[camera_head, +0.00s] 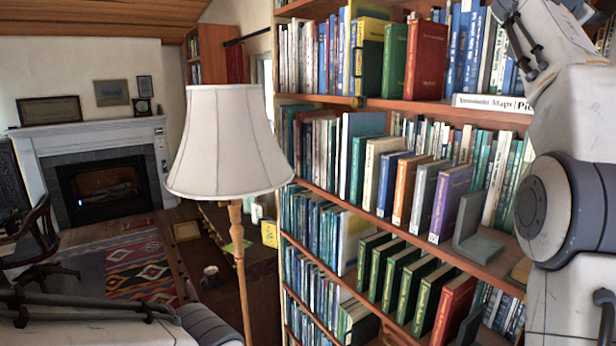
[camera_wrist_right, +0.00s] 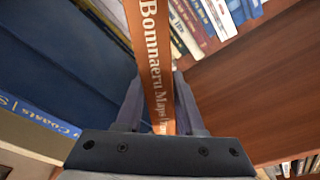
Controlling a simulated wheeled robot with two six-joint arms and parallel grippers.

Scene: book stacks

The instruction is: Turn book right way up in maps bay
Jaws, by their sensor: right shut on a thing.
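In the right wrist view an orange-brown book (camera_wrist_right: 152,45) shows its spine, with white lettering like "Bomnaeru Maps" running down toward the gripper. My right gripper (camera_wrist_right: 157,100) is shut on this book, one dark finger on each side of the spine. The far end of the book is cut off by the frame. In the head view my right arm covers the right side of the bookcase (camera_head: 340,194), and its gripper is not visible there. My left gripper is in neither view.
Beside the held book lie a large dark blue surface (camera_wrist_right: 50,60) and a bare brown board (camera_wrist_right: 255,90). Other books (camera_wrist_right: 205,20) stand beyond. A grey bookend (camera_head: 478,240) stands on a middle shelf. A floor lamp (camera_head: 230,140) stands left of the bookcase.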

